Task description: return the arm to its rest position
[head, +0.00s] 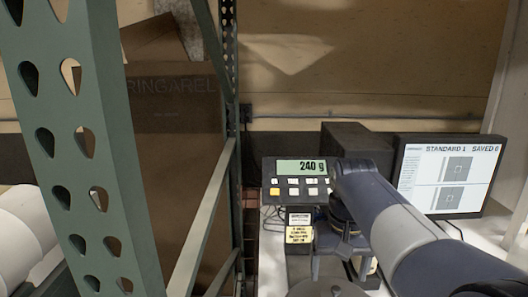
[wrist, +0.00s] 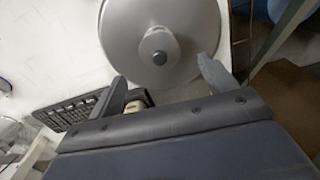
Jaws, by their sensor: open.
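My gripper (head: 340,265) is low over the white bench at the right of the head view, with my arm reaching in from the lower right. In the wrist view its two fingers (wrist: 162,70) stand wide apart with nothing held between them. A round grey metal lid or pan (wrist: 120,30) with a central knob lies beyond the fingertips. Its edge also shows at the bottom of the head view (head: 328,288). I cannot tell how far it is below the fingers.
A scale display (head: 302,167) reading 240 g stands behind my gripper. A monitor (head: 445,178) showing "STANDARD 1 SAVED 0" and a dark box (head: 355,145) are near it. A green perforated rack post (head: 85,150) rises at left. A black keyboard (wrist: 70,113) lies left in the wrist view.

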